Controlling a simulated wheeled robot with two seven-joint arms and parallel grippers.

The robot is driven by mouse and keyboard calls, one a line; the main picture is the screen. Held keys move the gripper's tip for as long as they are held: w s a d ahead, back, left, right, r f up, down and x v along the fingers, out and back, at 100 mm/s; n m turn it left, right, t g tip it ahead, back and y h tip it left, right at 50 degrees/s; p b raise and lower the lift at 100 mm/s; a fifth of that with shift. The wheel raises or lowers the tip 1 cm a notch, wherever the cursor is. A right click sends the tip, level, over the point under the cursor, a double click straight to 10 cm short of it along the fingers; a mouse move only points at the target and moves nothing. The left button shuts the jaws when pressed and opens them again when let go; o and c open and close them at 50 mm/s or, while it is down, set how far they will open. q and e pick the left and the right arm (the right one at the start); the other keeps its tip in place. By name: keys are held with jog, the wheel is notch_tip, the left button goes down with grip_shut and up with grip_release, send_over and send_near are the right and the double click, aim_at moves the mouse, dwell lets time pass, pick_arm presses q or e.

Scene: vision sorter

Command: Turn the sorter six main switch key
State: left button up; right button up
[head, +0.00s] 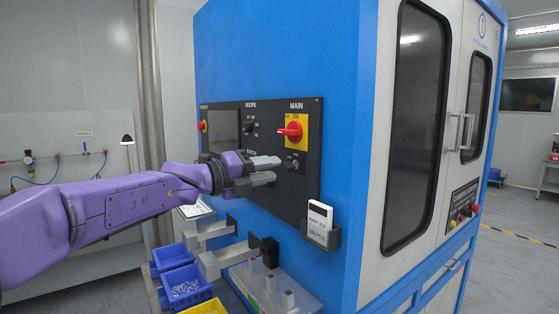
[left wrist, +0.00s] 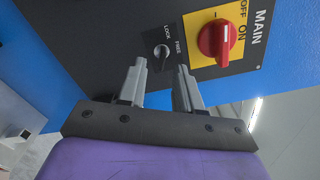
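The black control panel (head: 262,180) is on the blue side of the sorter. It carries a red MAIN switch knob (head: 293,129) on a yellow plate, also seen in the left wrist view (left wrist: 216,40). Beside that plate, below it in the head view, is a small round key switch (head: 291,161), marked LOCK and FREE in the left wrist view (left wrist: 162,52). My left gripper (head: 276,169) is open and empty, its fingertips close to the small switch. In the left wrist view this switch shows beyond the gap between the fingers (left wrist: 161,78). Contact cannot be told. My right gripper is out of view.
A dark screen (head: 223,128) and a recipe dial (head: 250,128) are left on the panel. A card holder (head: 320,236) sticks out below right. Blue bins (head: 184,288) and a yellow bin (head: 205,307) stand low in front. Grey outlets (head: 222,259) project beneath the panel.

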aim_at(284, 167)
pick_arm(q)
jog(key=x, duration=0.1)
jog(key=p+x, duration=0.1)
jog(key=shift+d+r, duration=0.25)
jog(key=shift+d, duration=0.2)
jog(key=shift+w+d+f, duration=0.1)
jog(key=shift+w+d, duration=0.15)
jog(key=shift+d, duration=0.05)
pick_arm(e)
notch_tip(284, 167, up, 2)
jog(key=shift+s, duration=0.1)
pick_arm(q)
jog(key=shift+w+a+f, duration=0.1)
